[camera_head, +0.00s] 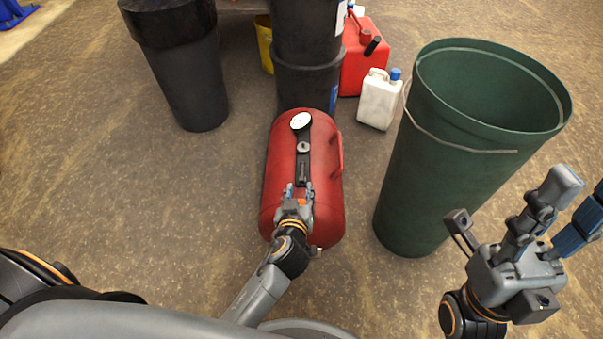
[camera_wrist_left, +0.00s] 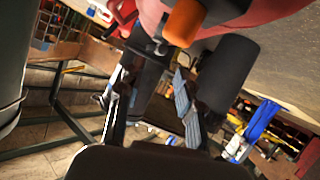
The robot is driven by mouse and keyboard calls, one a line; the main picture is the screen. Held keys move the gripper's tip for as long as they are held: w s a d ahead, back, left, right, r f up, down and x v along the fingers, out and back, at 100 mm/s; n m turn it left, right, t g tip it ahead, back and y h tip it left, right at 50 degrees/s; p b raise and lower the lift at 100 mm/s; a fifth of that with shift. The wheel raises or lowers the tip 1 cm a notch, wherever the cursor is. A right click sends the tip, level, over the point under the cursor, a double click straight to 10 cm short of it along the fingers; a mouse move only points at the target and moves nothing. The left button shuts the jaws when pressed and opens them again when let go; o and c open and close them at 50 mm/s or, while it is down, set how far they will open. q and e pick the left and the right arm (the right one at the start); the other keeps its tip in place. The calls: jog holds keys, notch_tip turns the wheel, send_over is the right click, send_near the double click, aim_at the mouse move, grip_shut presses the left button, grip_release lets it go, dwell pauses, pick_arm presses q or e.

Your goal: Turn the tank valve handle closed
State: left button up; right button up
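A red tank (camera_head: 280,150) lies on the floor at the middle of the head view, with a white round gauge (camera_head: 300,121) and a dark strip of fittings (camera_head: 303,165) along its top. My left gripper (camera_head: 299,190) is over the tank's near part, at the near end of that strip. An orange piece (camera_head: 301,201) shows by its fingers; an orange cylinder (camera_wrist_left: 185,22) shows close up in the left wrist view. I cannot tell surely whether this is the valve handle. The left fingers (camera_wrist_left: 150,100) stand apart. My right gripper (camera_head: 520,205) is open and empty at the right.
A tall green bin (camera_head: 440,170) with a wire handle stands right of the tank. Black bins (camera_head: 185,75) stand behind it, with a white jug (camera_head: 378,101) and a red fuel can (camera_head: 365,60). The floor left of the tank is clear.

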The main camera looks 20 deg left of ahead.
aim_at(302, 177)
pick_arm(q)
jog(key=b+x, duration=0.2)
jog(key=x, duration=0.7)
jog(key=shift+w+a+f+b, duration=0.15)
jog(key=shift+w+f+b, duration=0.1)
jog(key=shift+w+b, duration=0.1)
jog(key=shift+c, duration=0.4)
grip_shut()
